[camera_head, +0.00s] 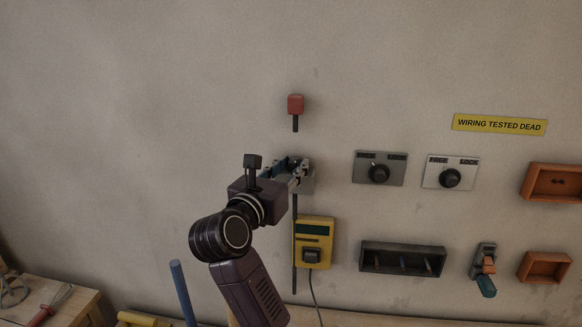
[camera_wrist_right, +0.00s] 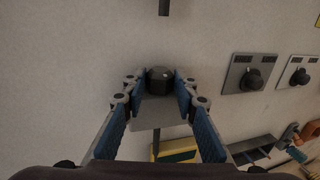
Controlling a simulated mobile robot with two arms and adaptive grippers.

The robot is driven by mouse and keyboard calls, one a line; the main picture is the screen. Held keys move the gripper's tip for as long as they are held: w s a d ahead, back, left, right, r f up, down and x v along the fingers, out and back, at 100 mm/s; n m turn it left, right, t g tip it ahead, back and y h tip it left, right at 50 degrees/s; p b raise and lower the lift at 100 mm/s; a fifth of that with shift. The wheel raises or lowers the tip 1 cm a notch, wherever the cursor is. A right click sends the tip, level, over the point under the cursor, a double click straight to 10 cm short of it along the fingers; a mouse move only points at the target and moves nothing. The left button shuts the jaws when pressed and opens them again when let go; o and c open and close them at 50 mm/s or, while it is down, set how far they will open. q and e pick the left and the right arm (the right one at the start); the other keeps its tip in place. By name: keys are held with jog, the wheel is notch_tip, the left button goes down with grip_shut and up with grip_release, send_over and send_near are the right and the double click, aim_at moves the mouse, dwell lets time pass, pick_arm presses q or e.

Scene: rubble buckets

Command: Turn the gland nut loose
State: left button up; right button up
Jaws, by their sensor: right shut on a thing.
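The gland nut (camera_wrist_right: 160,79) is a dark, faceted nut in the right wrist view, on a grey box (camera_wrist_right: 160,111) fixed to the wall. My right gripper (camera_wrist_right: 161,82) has its two blue-padded fingers on either side of the nut and is shut on it. In the head view my right gripper (camera_head: 298,172) reaches the grey box (camera_head: 308,182) from the left; the nut is hidden there by the fingers. A dark cable or rod (camera_head: 294,215) runs down below the box. My left gripper is not in view.
A red block on a dark stem (camera_head: 295,104) is above the box; a yellow meter (camera_head: 327,230) hangs below. To the right are two FREE/LOCK knob plates (camera_head: 360,168) (camera_head: 430,170), a dark tray (camera_head: 375,266), orange bins (camera_head: 533,180) and a yellow sign (camera_head: 500,124). The upper left wall is bare.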

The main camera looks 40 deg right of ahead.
jog(key=shift+s+n+t+y, duration=0.1)
jog(key=shift+n+t+y, duration=0.2)
jog(key=shift+n+t, duration=0.15)
jog(key=shift+c, duration=0.5)
jog(key=shift+s+n+t, duration=0.1)
jog(key=shift+n+t, duration=0.15)
jog(key=shift+t, duration=0.2)
jog(key=shift+s+d+r+n+t+y+p, duration=0.15)
jog(key=shift+n+t+y+p, duration=0.15)
jog(key=shift+n+t+y, duration=0.45)
jog(key=shift+s+d+r+n+t+y+p, duration=0.1)
jog(key=shift+n+t+y+p, duration=0.35)
jog(key=shift+t+y, duration=0.15)
jog(key=shift+s+d+r+n+t+y+p, duration=0.1)
jog(key=shift+n+t+y+p, duration=0.35)
jog(key=shift+t, duration=0.2)
jog(key=n+t+y+p, duration=0.1)
jog(key=y+p, duration=0.1)
jog(key=p, duration=0.2)
jog(key=n+t+y+p, duration=0.1)
jog(key=n+p, duration=0.1)
jog(key=p, duration=0.2)
jog(key=shift+s+d+t+y, duration=0.1)
jog(key=shift+d+t+y, duration=0.1)
jog(key=shift+t+y, duration=0.15)
jog(key=shift+d+f+n+t+y+p, duration=0.15)
jog(key=shift+n+t+y+p, duration=0.4)
jog(key=shift+y+p, duration=0.6)
jog(key=shift+f, duration=0.1)
